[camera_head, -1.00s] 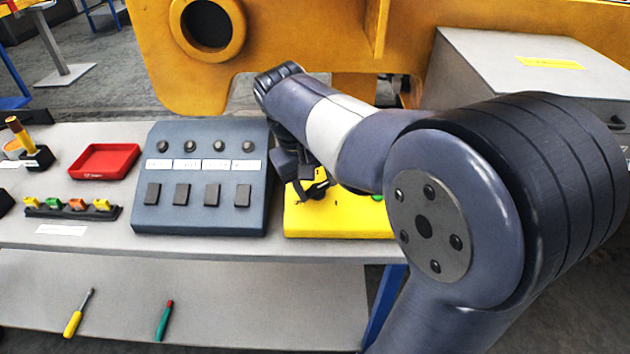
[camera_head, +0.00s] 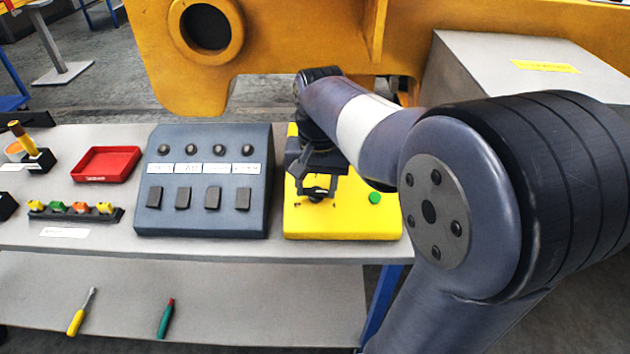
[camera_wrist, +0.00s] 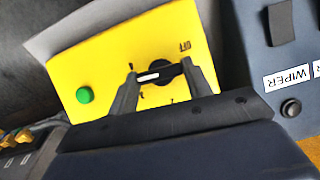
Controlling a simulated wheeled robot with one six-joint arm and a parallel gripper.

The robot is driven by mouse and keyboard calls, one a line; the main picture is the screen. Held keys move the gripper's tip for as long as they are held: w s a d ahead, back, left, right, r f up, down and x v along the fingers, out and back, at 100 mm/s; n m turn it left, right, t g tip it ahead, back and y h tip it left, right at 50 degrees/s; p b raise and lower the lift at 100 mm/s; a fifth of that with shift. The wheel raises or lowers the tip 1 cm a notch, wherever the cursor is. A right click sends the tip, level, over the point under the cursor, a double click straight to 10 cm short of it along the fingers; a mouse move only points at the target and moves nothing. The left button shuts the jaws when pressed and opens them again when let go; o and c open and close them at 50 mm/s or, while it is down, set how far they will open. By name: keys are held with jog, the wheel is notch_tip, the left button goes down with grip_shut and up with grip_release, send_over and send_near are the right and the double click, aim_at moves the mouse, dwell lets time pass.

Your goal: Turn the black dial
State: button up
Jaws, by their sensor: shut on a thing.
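The black dial (camera_wrist: 161,73) sits on the yellow control box (camera_wrist: 112,62) and has a white pointer mark. In the wrist view my gripper (camera_wrist: 160,76) has one finger at each end of the dial's bar and is shut on it. The white mark points toward the left finger. In the head view my gripper (camera_head: 318,192) reaches down onto the yellow box (camera_head: 300,222), and the dial (camera_head: 316,193) is partly hidden between the fingers. Small dark marks surround the dial, but most are unreadable.
A green button (camera_head: 375,198) is on the same box, right of the dial. A blue-grey switch panel (camera_head: 205,215) stands close on the left. A red tray (camera_head: 107,164) and a rack of coloured pieces (camera_head: 75,213) lie further left. A yellow casting (camera_head: 270,60) stands behind.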

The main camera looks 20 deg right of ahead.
jog(key=m+y, duration=0.1)
jog(key=m, duration=0.1)
jog(key=m+t, duration=0.1)
jog(key=m, duration=0.1)
jog(key=shift+s+d+y, duration=0.1)
jog(key=shift+d+y, duration=0.05)
jog(key=shift+y, duration=0.25)
jog(key=shift+o, duration=0.2)
jog(key=shift+m, duration=0.4)
jog(key=o, duration=1)
jog(key=shift+c, duration=0.2)
jog(key=p+v, duration=0.1)
jog(key=v, duration=1)
jog(key=shift+s+f, duration=0.1)
jog(key=shift+f, duration=0.1)
jog(key=x, duration=1.1)
jog(key=shift+r+b, duration=0.1)
jog(key=shift+b, duration=0.2)
jog(key=shift+r, duration=0.1)
